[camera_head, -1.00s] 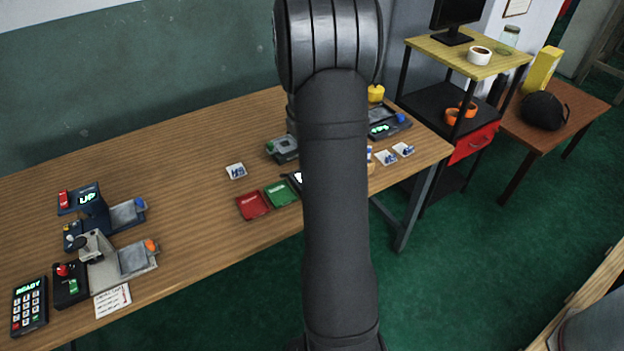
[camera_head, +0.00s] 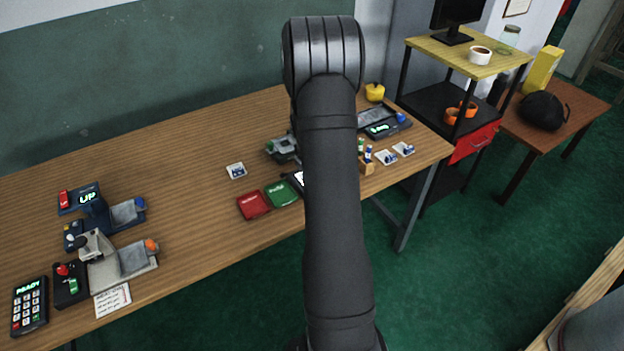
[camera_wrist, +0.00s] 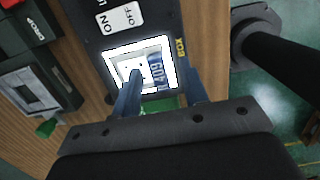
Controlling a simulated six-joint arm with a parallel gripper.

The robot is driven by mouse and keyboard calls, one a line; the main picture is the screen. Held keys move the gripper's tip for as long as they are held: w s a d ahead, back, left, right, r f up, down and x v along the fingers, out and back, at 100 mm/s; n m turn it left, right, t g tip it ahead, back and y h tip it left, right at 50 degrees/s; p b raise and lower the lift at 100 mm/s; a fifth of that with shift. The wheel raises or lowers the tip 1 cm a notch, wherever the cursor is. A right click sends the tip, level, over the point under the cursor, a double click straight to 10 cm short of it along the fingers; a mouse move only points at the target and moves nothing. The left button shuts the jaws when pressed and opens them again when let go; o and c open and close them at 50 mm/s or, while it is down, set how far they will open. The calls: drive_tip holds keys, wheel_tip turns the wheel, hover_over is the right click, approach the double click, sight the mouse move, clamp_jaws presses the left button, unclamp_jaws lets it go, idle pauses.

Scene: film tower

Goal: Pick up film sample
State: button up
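In the wrist view, a square film sample (camera_wrist: 157,73) with a white frame and blue printed characters lies on a lit white panel (camera_wrist: 111,52) of a black box with ON and OFF buttons. My gripper (camera_wrist: 163,75) is over it, its two blue fingers apart. The left finger overlaps the sample in the picture and the right finger is just beyond its right side. I cannot tell whether they touch it. In the head view my arm hides the gripper and most of the black box (camera_head: 294,181).
A red tray (camera_head: 253,205) and a green tray (camera_head: 280,194) sit left of the box. Similar small cards lie at left (camera_head: 236,171) and right (camera_head: 386,158). A wooden block with small bottles (camera_head: 366,163) stands close right of my arm.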

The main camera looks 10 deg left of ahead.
clamp_jaws()
idle(0.3)
